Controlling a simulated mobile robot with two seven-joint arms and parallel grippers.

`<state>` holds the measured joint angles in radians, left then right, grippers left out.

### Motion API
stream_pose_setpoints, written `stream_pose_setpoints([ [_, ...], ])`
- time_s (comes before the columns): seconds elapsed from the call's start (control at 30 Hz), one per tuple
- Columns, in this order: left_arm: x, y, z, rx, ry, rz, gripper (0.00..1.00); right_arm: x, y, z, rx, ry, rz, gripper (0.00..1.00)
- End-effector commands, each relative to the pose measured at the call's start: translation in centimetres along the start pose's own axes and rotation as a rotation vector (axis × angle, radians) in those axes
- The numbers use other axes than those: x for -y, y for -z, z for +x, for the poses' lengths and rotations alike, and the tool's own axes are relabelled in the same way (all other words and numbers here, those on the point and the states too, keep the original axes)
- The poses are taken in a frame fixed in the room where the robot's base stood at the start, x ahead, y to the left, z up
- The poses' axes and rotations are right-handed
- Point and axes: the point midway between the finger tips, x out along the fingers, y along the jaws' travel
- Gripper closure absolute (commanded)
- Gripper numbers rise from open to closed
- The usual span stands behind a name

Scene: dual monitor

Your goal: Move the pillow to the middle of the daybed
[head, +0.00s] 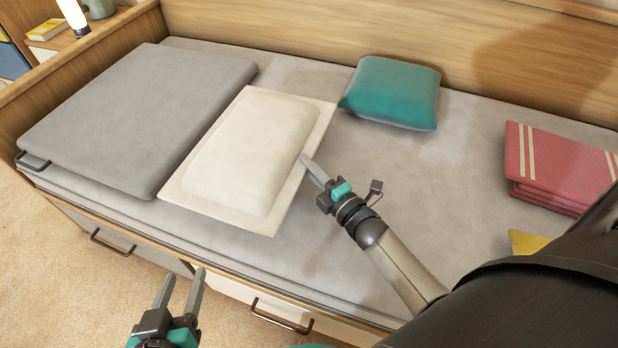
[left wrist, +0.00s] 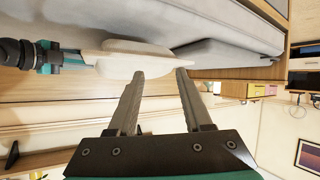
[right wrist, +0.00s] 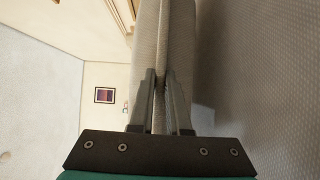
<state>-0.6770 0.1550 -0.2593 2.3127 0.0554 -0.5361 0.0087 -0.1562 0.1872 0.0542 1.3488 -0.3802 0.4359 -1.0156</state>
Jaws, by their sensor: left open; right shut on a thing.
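The cream pillow (head: 250,155) with a flat border lies on the left-centre part of the daybed (head: 330,225), against the grey folded pad. My right gripper (head: 308,170) is shut on the pillow's right border. The right wrist view shows the pillow edge (right wrist: 160,40) pinched between those fingers (right wrist: 160,95). My left gripper (head: 182,290) is open and empty, in front of the daybed's front edge. In the left wrist view the pillow (left wrist: 138,60) shows beyond the open left fingers (left wrist: 155,85), apart from them.
A grey pad (head: 150,105) fills the daybed's left end. A teal cushion (head: 395,92) lies at the back. A folded red blanket (head: 560,165) and a yellow item (head: 528,243) lie to the right. The bed surface right of the pillow, around my right arm, is mostly clear.

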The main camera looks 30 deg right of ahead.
Motion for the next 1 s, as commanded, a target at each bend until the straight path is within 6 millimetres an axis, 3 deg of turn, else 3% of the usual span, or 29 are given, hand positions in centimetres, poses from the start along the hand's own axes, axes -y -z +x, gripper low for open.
stream_pose_setpoints([
  [0.17,-0.4,0.1,0.1,-0.035,-0.010,-0.005,0.50,0.1,0.0,0.1,-0.001,-0.008,0.003,1.00],
  [0.7,-3.1,1.6,-0.8,-0.369,-0.081,-0.073,0.50,3.2,0.0,0.1,-0.001,-0.008,0.003,1.00],
  [1.0,-3.4,2.0,-1.2,-0.419,-0.088,-0.085,0.50,3.5,0.0,0.1,-0.001,-0.008,0.003,1.00],
])
